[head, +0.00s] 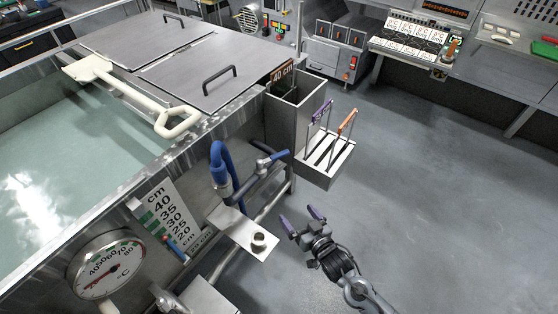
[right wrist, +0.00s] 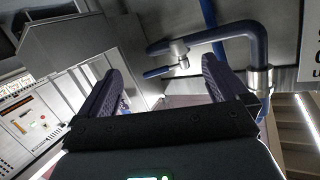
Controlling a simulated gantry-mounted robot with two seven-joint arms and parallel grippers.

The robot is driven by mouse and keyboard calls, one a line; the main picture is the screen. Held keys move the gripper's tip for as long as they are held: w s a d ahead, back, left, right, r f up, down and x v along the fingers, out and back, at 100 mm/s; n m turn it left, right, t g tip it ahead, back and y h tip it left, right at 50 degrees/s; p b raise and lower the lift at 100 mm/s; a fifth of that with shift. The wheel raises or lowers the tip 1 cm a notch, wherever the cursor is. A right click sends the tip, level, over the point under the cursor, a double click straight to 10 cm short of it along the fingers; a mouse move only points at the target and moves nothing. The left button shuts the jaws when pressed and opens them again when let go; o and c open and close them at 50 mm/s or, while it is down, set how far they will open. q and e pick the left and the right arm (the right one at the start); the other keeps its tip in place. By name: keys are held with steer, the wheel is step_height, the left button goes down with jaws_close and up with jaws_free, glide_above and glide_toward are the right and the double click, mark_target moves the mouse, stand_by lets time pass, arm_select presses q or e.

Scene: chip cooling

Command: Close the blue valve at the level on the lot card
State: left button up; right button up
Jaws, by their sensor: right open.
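The blue valve (head: 272,160) is a small blue lever on the end of a dark pipe outside the tank; it also shows in the right wrist view (right wrist: 165,71), beyond my fingers. A level scale (head: 170,217) with green marks is on the tank's outer wall. Pale water (head: 60,165) fills part of the tank. My right gripper (head: 302,219) is open and empty, below and right of the valve and apart from it; its fingers also show in the right wrist view (right wrist: 160,78). My left gripper is out of view.
A blue hose (head: 219,160) rises beside the pipe. A metal shelf (head: 240,232) juts out left of my right gripper. A dial thermometer (head: 104,264) is at lower left. A holder with tools (head: 325,165) hangs beyond the valve. The floor at right is clear.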

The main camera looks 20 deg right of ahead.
steer(key=w+d+n+t+b, duration=0.1)
steer(key=w+d+b, duration=0.15)
steer(key=w, duration=0.45)
steer(key=t, duration=0.2)
glide_toward(280, 154)
steer(key=shift+n, duration=0.4)
steer(key=w+b, duration=0.1)
steer(key=w, duration=0.1)
steer(key=w+b, duration=0.1)
steer(key=w, duration=0.2)
steer(key=w+b, duration=0.1)
steer(key=w, duration=0.2)
steer(key=shift+w+a+r, duration=0.15)
steer(key=shift+w+a, duration=0.05)
steer(key=shift+a, duration=0.15)
steer(key=shift+w+a+b, duration=0.1)
steer(key=shift+w+b, duration=0.3)
steer(key=shift+w, duration=0.4)
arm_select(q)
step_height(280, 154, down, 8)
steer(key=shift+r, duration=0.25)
arm_select(e)
steer(key=shift+w, duration=0.1)
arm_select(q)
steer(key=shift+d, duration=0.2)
